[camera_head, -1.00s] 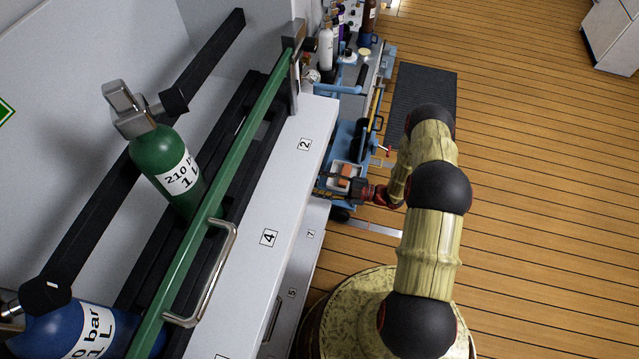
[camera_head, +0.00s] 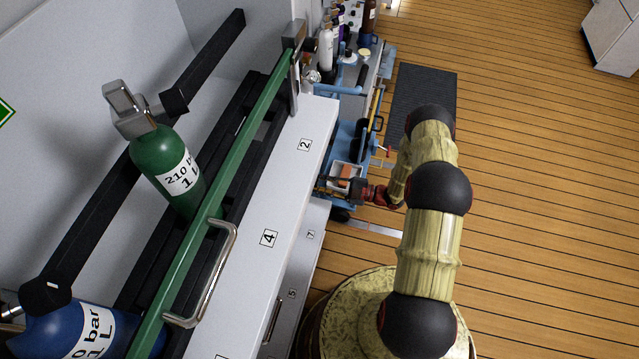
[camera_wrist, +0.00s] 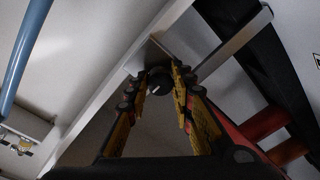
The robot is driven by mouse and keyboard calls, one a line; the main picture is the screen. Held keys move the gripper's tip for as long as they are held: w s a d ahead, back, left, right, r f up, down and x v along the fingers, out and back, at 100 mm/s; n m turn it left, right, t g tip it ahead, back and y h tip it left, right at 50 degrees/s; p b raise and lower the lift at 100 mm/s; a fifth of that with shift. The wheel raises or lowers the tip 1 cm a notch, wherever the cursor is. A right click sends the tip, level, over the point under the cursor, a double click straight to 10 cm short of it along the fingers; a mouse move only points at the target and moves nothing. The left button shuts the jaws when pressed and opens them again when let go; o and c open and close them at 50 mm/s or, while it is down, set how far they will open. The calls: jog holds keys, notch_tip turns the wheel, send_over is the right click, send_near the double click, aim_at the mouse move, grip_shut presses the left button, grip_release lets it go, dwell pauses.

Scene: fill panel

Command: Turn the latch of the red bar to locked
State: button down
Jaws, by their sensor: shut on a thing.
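In the wrist view my gripper (camera_wrist: 158,78) has its two yellow-and-black fingers on either side of a small round black knob (camera_wrist: 157,85) with a white mark. It is shut on this knob, which looks like the latch; the fingertips partly cover it. The knob sits by a pale metal plate at the end of a light rail. Red parts (camera_wrist: 262,119) show at the right of the wrist view; I cannot tell whether they belong to the red bar. In the head view my gripper (camera_head: 335,188) is small, at the counter's right edge.
A green bar (camera_head: 222,190) with a metal handle (camera_head: 217,275) runs before a green cylinder (camera_head: 165,165) and a blue cylinder (camera_head: 70,330). A blue cart with a white tray (camera_head: 345,172) stands beyond my gripper.

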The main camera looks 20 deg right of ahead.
jog(key=shift+n+t+h, duration=0.3)
jog(key=shift+n+h, duration=0.2)
jog(key=shift+n, duration=8.1)
jog(key=shift+s, duration=0.1)
jog(key=c, duration=1.5)
grip_release()
jog(key=shift+r, duration=0.1)
jog(key=shift+c, duration=0.2)
